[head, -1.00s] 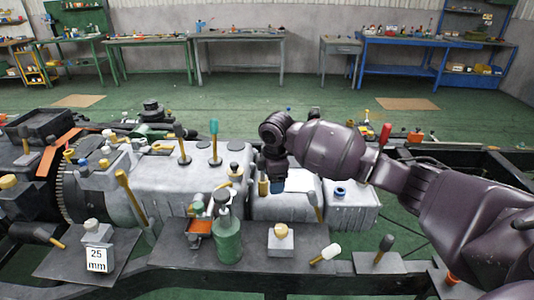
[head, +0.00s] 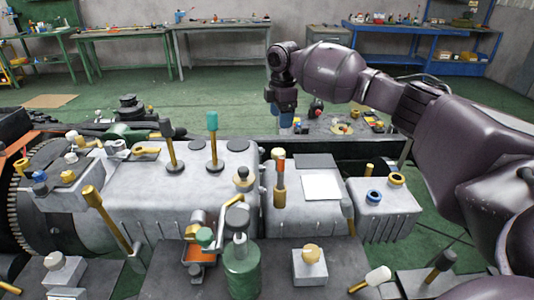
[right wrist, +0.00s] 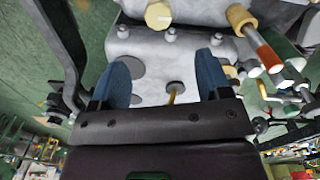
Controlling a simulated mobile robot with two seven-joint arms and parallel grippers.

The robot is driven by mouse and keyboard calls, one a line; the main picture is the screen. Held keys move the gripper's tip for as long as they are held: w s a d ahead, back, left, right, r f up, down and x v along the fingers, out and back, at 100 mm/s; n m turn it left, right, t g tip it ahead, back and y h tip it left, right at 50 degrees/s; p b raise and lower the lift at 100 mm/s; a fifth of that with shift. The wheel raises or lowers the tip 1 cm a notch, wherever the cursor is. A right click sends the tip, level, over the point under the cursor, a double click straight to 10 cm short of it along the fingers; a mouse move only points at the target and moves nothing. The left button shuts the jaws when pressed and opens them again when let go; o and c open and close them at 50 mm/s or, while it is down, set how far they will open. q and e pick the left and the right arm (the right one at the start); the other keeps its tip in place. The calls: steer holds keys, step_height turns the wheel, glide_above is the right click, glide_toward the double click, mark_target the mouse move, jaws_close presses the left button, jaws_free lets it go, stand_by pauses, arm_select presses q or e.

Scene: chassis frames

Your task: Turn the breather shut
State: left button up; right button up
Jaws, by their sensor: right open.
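My right gripper (head: 286,121) hangs over the far edge of the grey housings, blue fingers pointing down. I cannot tell for sure which fitting is the breather. My left gripper is out of view.
Two tall levers, one teal-topped (head: 212,122) and one black-topped (head: 167,128), stand on the large housing. A green bottle (head: 242,268) stands in front. A small block has blue-ringed (head: 374,196) and yellow-ringed ports. Workbenches line the back wall; green floor lies between.

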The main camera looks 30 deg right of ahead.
mark_target(279, 151)
steer(key=f, duration=0.3)
steer(key=shift+w+f+b, duration=0.25)
steer(key=shift+f+b, duration=0.05)
steer(key=shift+f, duration=0.05)
step_height(279, 151, down, 8)
steer(key=shift+b, duration=0.65)
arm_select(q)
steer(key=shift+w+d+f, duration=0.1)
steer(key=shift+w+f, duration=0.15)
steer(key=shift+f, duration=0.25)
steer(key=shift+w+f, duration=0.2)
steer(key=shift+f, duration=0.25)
arm_select(e)
steer(key=shift+f, duration=0.65)
steer(key=c, duration=0.9)
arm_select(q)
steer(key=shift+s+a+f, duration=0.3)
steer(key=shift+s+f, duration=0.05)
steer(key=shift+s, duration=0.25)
arm_select(e)
steer(key=shift+c, duration=0.2)
